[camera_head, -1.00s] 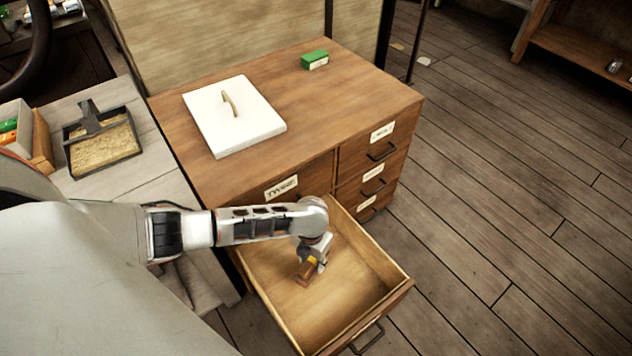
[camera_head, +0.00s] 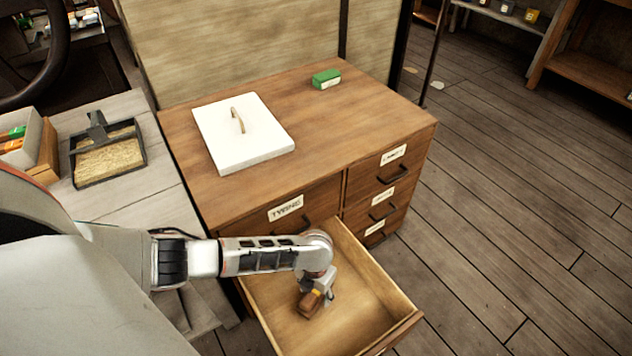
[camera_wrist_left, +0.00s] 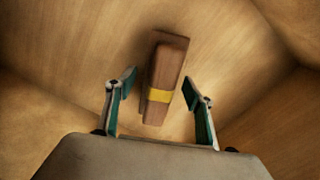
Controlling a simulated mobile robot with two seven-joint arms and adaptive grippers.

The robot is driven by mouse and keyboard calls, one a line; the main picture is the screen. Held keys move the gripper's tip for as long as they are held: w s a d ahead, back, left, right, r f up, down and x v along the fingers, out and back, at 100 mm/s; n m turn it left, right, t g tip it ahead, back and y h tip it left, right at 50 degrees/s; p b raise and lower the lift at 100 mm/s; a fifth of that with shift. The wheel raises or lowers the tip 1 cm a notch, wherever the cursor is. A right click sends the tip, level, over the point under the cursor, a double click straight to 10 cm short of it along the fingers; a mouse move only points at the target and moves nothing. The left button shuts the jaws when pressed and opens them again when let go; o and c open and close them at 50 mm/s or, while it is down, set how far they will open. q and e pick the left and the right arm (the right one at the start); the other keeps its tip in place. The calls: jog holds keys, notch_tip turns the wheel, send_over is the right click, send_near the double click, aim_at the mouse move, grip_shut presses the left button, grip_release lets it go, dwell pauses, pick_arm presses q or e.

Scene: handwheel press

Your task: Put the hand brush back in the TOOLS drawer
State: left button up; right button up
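The hand brush shows as a brown wooden block with a yellow band. It is inside the open drawer (camera_head: 375,335) in the head view (camera_head: 307,307), and in the left wrist view (camera_wrist_left: 167,75). My left gripper (camera_head: 318,290) reaches down into the drawer above the brush. In the left wrist view its two fingers (camera_wrist_left: 160,97) are spread, one on each side of the brush, with gaps between. The brush appears to lie on the drawer floor; its bristles are not visible. The open drawer's label is hidden. My right gripper is not in view.
The cabinet top (camera_head: 350,110) carries a white lidded slab (camera_head: 240,135) and a green box (camera_head: 326,79). A closed drawer labelled TWINE (camera_head: 285,208) is above the open one. A dustpan (camera_head: 108,155) lies on the grey bench at left.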

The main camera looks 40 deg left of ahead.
pick_arm(q)
jog(key=shift+r, duration=0.1)
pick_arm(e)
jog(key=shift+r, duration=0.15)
pick_arm(q)
jog(key=shift+w+r, duration=0.15)
jog(key=shift+r, duration=0.1)
jog(key=r, duration=0.1)
jog(key=r+p, duration=0.1)
jog(key=r, duration=0.1)
jog(key=r+p, duration=0.1)
jog(key=r, duration=0.1)
jog(key=shift+w, duration=0.35)
jog(key=r+p, duration=0.1)
jog(key=r, duration=0.1)
jog(key=r+p, duration=0.1)
jog(key=r, duration=0.2)
jog(key=shift+s+r+p, duration=0.25)
jog(key=shift+r+p, duration=0.1)
jog(key=shift+p, duration=0.05)
jog(key=shift+s+r, duration=0.1)
jog(key=shift+r, duration=0.25)
jog(key=shift+s+r, duration=0.15)
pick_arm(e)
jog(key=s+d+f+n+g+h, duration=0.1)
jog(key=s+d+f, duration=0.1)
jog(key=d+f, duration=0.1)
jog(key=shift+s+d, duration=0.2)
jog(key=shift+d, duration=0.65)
